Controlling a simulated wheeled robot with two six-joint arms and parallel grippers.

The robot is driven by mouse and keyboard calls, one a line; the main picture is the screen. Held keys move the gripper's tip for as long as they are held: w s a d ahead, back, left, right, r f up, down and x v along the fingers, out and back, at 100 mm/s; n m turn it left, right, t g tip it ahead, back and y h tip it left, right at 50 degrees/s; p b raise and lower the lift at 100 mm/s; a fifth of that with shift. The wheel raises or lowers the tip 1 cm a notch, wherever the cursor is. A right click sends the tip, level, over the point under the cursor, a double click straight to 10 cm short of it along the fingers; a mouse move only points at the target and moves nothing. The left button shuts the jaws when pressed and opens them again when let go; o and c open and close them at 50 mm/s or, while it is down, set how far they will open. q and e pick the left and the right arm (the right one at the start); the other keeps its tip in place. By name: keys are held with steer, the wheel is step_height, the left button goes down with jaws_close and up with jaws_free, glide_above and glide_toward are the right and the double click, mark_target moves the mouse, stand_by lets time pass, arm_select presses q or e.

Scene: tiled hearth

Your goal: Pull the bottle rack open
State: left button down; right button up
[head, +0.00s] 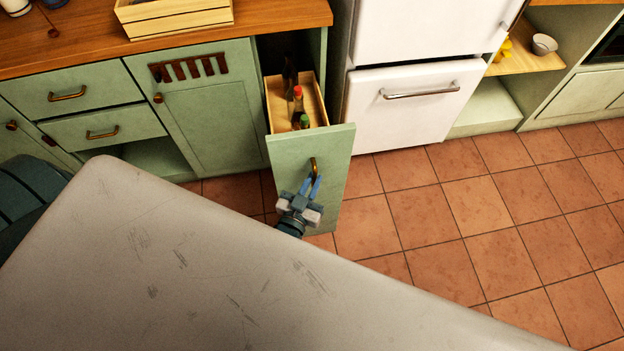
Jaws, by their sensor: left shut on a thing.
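The bottle rack (309,193) is a narrow pull-out with a pale green front, standing out from the cabinet row. Its wooden tray holds several bottles, one with a red cap (297,104) and one with a green cap (305,122); a dark bottle (288,76) is farther back. A brass handle (313,166) is on the upper part of the front. My left gripper (313,182) is shut on this handle, with its blue fingers at the handle's lower part. My right gripper is not in view.
A pale scratched surface (200,270) fills the near left. A white fridge (416,105) stands right of the rack, and a green cabinet door (210,115) is on its left. The tiled floor (460,215) at right is clear.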

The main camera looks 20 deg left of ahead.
arm_select(q)
steer(key=c, duration=1.5)
jaws_free()
steer(key=shift+s, duration=0.1)
